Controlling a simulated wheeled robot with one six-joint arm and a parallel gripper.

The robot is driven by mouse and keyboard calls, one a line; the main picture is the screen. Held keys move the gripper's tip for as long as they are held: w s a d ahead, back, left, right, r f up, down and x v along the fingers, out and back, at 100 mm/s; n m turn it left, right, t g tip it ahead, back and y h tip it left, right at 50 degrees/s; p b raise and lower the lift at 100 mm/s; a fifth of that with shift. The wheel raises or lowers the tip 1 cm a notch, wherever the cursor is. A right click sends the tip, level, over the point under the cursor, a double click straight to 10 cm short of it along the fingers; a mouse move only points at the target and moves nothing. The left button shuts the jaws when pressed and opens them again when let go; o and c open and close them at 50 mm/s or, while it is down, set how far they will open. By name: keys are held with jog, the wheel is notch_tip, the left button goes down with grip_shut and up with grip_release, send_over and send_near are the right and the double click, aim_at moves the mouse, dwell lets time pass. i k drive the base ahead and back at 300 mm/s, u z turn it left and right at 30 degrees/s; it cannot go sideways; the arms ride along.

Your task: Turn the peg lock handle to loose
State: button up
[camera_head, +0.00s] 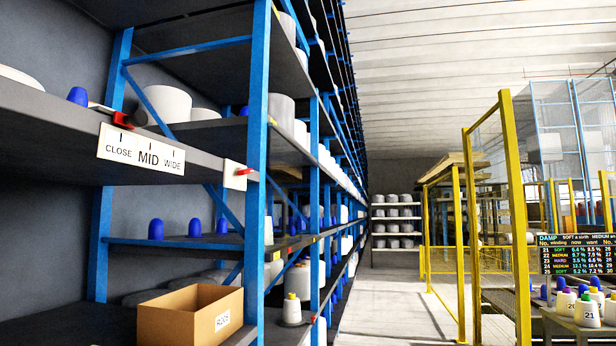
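A white plate (141,151) on the front edge of the upper left shelf reads CLOSE, MID and WIDE, with MID largest. A red block (122,119) sits just above this plate, on the shelf edge. A small red handle (244,171) lies roughly level on a white plate (233,176) at the right end of the same shelf, by the blue post. Any writing on that second plate is too small to read. I cannot tell for sure which red part is the peg lock handle. My gripper is not in view.
Blue posts (257,150) frame the shelves. Blue caps (156,229) and white bobbins (168,104) stand on them. A cardboard box (190,318) sits low left. The aisle floor (395,300) is clear, with a yellow frame (515,220) and a dark display board (577,255) at right.

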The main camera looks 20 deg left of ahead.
aim_at(240, 172)
jog(key=u, duration=0.05)
jog(key=i, duration=0.95)
jog(key=u, duration=0.3)
